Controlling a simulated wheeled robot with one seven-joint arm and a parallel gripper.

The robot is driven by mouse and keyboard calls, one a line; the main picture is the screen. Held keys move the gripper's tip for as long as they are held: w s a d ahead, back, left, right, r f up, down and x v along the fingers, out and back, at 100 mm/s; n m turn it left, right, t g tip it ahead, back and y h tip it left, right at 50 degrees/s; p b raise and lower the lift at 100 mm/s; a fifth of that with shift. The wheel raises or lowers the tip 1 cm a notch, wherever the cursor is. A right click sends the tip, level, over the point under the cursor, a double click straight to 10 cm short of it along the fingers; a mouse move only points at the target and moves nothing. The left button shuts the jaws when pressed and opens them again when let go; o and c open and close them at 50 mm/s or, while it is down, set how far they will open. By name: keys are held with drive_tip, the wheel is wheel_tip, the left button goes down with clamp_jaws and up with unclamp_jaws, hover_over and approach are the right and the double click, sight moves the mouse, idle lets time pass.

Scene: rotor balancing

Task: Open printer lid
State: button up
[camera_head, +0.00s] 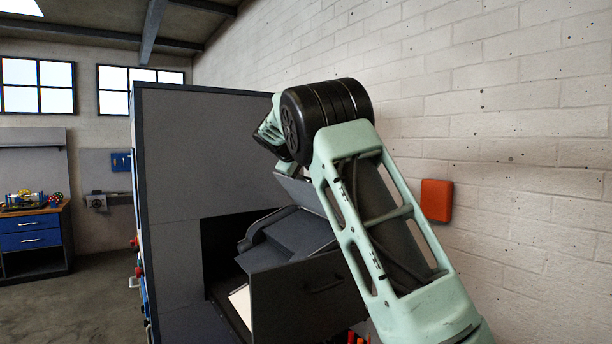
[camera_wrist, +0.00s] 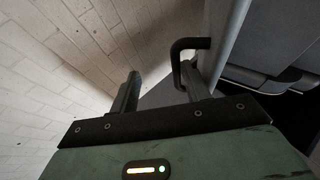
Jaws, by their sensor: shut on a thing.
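The grey printer (camera_head: 290,235) sits in the opening of a dark cabinet in the head view. A grey panel that looks like its lid (camera_head: 302,192) stands tilted up above the body, partly hidden by my arm. In the wrist view the panel's pale edge (camera_wrist: 228,45) runs along the right, with a dark bent handle (camera_wrist: 188,44) on it. My gripper (camera_wrist: 160,72) is at this handle, its right finger close against it, and is shut on it; the exact contact is partly hidden. In the head view my gripper is hidden behind my arm.
A tall grey partition (camera_head: 205,150) stands left of the printer. A blue-drawer workbench (camera_head: 35,232) is far left.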

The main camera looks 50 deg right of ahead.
drive_tip(key=o, duration=0.7)
drive_tip(key=shift+s+a+r+p, duration=0.15)
drive_tip(key=shift+s+a+r, duration=0.15)
drive_tip(key=shift+r, duration=0.55)
drive_tip(key=shift+s+a+r+p, duration=0.1)
drive_tip(key=shift+s+a+r, duration=0.15)
drive_tip(key=shift+r, duration=0.6)
drive_tip(key=shift+s+a+r+p, duration=0.2)
drive_tip(key=shift+a+r, duration=0.1)
drive_tip(key=shift+r, duration=0.55)
drive_tip(key=shift+c, duration=0.2)
drive_tip(key=shift+s+a+r, duration=0.25)
drive_tip(key=shift+r, duration=0.05)
drive_tip(key=c, duration=0.9)
drive_tip(key=shift+s+a+r, duration=0.1)
drive_tip(key=shift+s+a, duration=0.05)
drive_tip(key=shift+s, duration=0.05)
drive_tip(key=shift+w+f, duration=0.15)
drive_tip(key=shift+f, duration=0.05)
drive_tip(key=shift+w+a+f, duration=0.1)
drive_tip(key=shift+a, duration=0.25)
drive_tip(key=b+v, duration=0.5)
drive_tip(key=v, duration=1.2)
drive_tip(key=shift+f, duration=0.1)
